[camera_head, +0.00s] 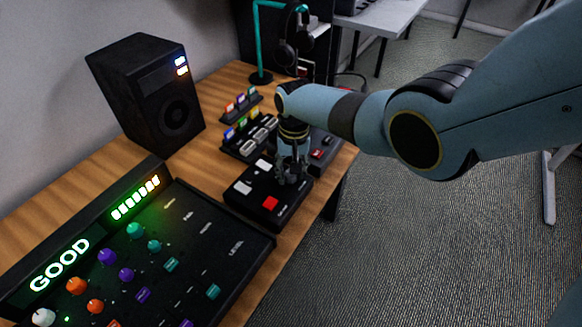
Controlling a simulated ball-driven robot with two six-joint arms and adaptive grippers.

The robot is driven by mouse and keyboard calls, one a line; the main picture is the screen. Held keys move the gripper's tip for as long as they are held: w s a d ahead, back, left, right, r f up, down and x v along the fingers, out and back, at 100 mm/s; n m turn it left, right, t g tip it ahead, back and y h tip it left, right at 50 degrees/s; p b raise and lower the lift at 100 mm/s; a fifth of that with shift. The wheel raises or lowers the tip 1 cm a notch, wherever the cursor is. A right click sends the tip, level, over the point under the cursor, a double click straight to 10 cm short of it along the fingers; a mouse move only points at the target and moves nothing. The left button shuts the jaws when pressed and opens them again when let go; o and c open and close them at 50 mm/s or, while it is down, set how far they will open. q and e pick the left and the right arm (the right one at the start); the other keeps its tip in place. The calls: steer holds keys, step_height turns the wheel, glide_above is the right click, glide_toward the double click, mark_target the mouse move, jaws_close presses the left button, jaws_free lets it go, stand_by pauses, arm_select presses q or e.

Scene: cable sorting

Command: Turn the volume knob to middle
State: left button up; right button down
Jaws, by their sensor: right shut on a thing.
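My right gripper (291,175) points down over a small black control box (258,205) on the wooden table. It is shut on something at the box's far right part. The knob there is hidden by the fingers, so I cannot tell its turn position. The box also has a red button (270,203) and pale switches (243,187). My left gripper is not in view.
A black mixer (233,248) with coloured knobs and a lit "GOOD" display (59,265) stands at the front left. A black speaker (150,95) stands behind it. Racks with coloured pieces (240,104), a box with red switches (318,153) and a teal headphone stand (257,45) are farther back.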

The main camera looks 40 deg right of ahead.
steer(key=shift+m, duration=1)
steer(key=c, duration=1)
jaws_free()
steer(key=shift+o, duration=0.2)
step_height(320, 180, up, 12)
steer(key=shift+s+d, duration=0.2)
